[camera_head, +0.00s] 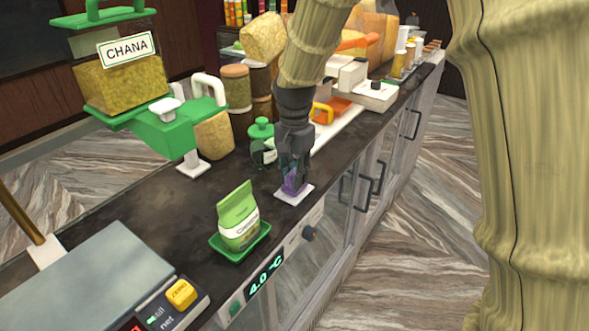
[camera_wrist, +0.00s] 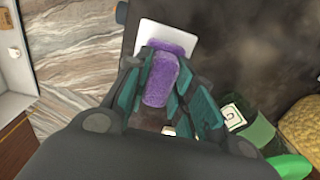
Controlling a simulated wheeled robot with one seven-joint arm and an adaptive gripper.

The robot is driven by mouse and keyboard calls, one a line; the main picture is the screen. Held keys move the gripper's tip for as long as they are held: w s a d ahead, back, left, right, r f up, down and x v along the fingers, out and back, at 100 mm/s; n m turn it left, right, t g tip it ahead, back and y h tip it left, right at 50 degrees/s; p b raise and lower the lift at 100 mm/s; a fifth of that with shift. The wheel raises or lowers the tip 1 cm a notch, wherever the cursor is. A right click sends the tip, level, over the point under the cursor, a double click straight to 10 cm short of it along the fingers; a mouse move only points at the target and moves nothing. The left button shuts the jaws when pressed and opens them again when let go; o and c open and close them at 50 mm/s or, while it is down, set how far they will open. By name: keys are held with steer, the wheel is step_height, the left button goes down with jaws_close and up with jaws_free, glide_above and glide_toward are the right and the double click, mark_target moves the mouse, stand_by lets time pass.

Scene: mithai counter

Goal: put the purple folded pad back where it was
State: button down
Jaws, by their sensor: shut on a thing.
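The purple folded pad (camera_head: 294,184) is between the fingers of my gripper (camera_head: 291,170), over a small white square mat (camera_head: 298,197) on the dark counter. The wrist view shows the pad (camera_wrist: 160,80) held upright between the teal fingers of my gripper (camera_wrist: 160,95), with the white mat (camera_wrist: 180,34) beyond and beneath its far end. My gripper is shut on the pad. The fingers hide part of the pad, and I cannot tell whether its bottom touches the mat.
A green-lidded bottle (camera_head: 262,145) stands close behind my gripper, and a green-and-white packet (camera_head: 238,218) sits on a green tray (camera_head: 250,250) in front. A scale (camera_head: 88,278) is at the front left. The counter's front edge (camera_head: 330,205) is close to the mat.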

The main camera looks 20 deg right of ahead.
steer(key=shift+f, duration=0.15)
steer(key=c, duration=1.2)
jaws_free()
step_height(320, 180, up, 12)
steer(key=b, duration=0.4)
